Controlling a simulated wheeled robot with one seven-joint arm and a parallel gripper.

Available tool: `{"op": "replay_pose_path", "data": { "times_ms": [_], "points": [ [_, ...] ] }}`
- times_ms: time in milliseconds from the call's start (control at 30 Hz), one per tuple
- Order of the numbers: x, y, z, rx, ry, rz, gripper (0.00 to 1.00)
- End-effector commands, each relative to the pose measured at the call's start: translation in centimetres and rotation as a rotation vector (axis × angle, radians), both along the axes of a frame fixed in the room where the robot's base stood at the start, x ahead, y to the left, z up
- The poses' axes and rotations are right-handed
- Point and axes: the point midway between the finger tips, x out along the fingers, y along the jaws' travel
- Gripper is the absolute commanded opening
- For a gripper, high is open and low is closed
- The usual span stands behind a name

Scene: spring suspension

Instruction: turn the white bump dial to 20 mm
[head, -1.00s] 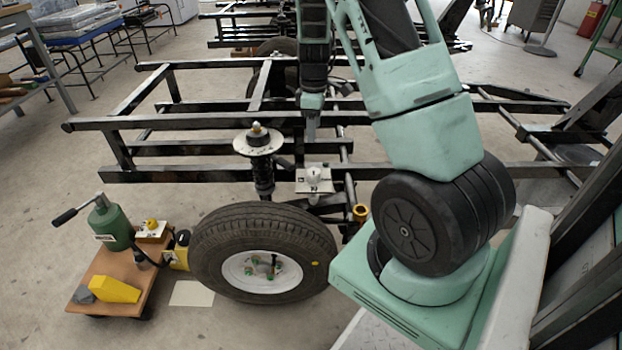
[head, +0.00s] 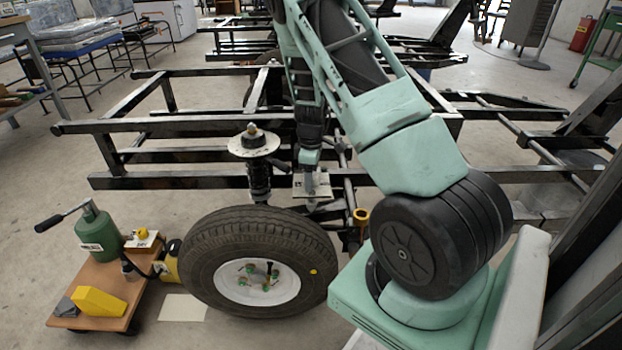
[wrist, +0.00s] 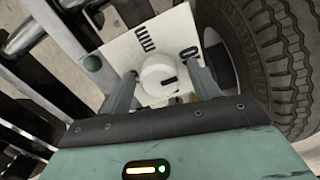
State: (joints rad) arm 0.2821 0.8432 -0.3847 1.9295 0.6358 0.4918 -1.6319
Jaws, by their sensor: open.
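The white bump dial (wrist: 160,76) is a round white knob with a dark mark, on a white plate (wrist: 125,55) with black scale marks. In the wrist view my gripper (wrist: 162,80) is open, one finger on either side of the dial. I cannot tell whether the fingers touch it. In the head view my gripper (head: 312,180) points down over the plate (head: 300,190) and hides the dial. The value the dial points to cannot be read.
A tyre (head: 262,262) stands just in front of the plate, close to my gripper in the wrist view (wrist: 275,60). A spring strut (head: 256,165) stands to the left. Black frame rails (head: 180,125) surround the area. A wooden trolley (head: 110,285) with a green jack (head: 98,232) is at the lower left.

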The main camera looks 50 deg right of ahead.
Motion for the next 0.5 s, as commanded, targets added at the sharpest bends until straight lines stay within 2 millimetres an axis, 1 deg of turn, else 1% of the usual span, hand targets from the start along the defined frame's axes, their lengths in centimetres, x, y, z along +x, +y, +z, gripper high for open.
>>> {"op": "replay_pose_path", "data": {
  "times_ms": [233, 267, 300, 367, 400, 433, 500],
  "points": [
    [0.01, 0.00, -0.05, 0.000, 0.000, 0.000, 0.61],
    [0.01, 0.00, -0.05, 0.000, 0.000, 0.000, 0.58],
    [0.01, 0.00, -0.05, 0.000, 0.000, 0.000, 0.47],
    [0.01, 0.00, -0.05, 0.000, 0.000, 0.000, 0.30],
    [0.01, 0.00, -0.04, 0.000, 0.000, 0.000, 0.19],
    [0.01, 0.00, -0.04, 0.000, 0.000, 0.000, 0.16],
    [0.00, 0.01, -0.04, 0.000, 0.000, 0.000, 0.16]
  ]
}}
